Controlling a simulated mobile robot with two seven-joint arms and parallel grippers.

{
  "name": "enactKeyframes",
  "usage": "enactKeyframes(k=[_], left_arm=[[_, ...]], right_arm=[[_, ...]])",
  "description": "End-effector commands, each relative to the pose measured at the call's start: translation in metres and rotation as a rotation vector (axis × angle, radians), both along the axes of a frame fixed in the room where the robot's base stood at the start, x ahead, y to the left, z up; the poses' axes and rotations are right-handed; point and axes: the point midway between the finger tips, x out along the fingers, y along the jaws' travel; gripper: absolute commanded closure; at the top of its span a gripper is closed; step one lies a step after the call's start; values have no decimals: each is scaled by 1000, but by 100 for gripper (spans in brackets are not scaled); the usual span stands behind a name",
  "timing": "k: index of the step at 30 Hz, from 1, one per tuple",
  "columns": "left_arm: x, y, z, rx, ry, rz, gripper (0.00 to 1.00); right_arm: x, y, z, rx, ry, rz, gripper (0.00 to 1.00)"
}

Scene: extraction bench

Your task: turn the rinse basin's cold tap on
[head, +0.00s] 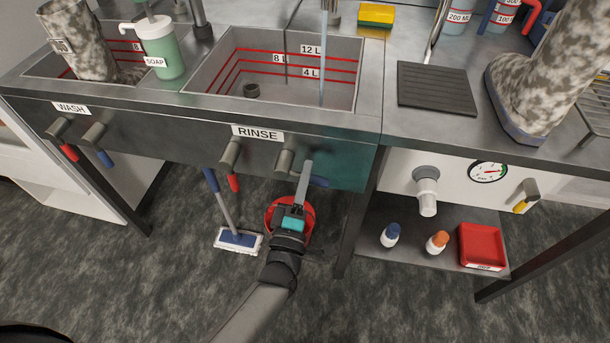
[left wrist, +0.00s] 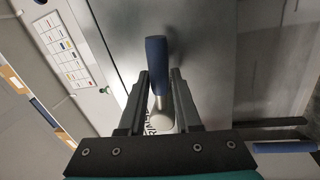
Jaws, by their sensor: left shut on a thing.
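The rinse basin (head: 215,85) has a RINSE label (head: 258,133) on its front. Below it are a hot tap with a red lever (head: 234,183) hanging down and the cold tap (head: 285,162). The cold tap's blue lever (head: 320,182) points sideways to the right, and it also shows in the left wrist view (left wrist: 156,62). My left gripper (head: 306,172) is shut on this lever, with a finger on each side of it in the left wrist view (left wrist: 160,80). A thin pale blue stream of water (head: 322,60) falls into the basin. My right gripper is not in view.
The wash basin's taps, with red (head: 69,152) and blue (head: 105,158) levers, are at the left. A red bucket (head: 274,211) and a mop (head: 238,240) stand below the bench. A lower shelf (head: 410,255) with bottles and a red tray is at the right.

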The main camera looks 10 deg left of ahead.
Motion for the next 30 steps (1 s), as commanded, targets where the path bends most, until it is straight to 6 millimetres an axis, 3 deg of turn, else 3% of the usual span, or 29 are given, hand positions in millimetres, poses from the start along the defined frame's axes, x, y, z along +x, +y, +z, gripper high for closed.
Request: enactKeyframes(k=[2, 3, 10, 20, 26, 30], left_arm=[[2, 0, 5, -7, -10, 3, 100], [2, 0, 5, -7, -11, 3, 63], [1, 0, 3, -3, -6, 2, 38], [-4, 0, 0, 0, -2, 1, 38], [-34, 2, -6, -1, 1, -1, 38], [-68, 4, -13, -1, 2, -1, 38]], right_arm=[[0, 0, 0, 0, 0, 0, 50], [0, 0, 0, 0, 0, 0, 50], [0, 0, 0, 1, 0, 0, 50], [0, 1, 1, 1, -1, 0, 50], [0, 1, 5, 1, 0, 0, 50], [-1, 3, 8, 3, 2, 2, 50]])
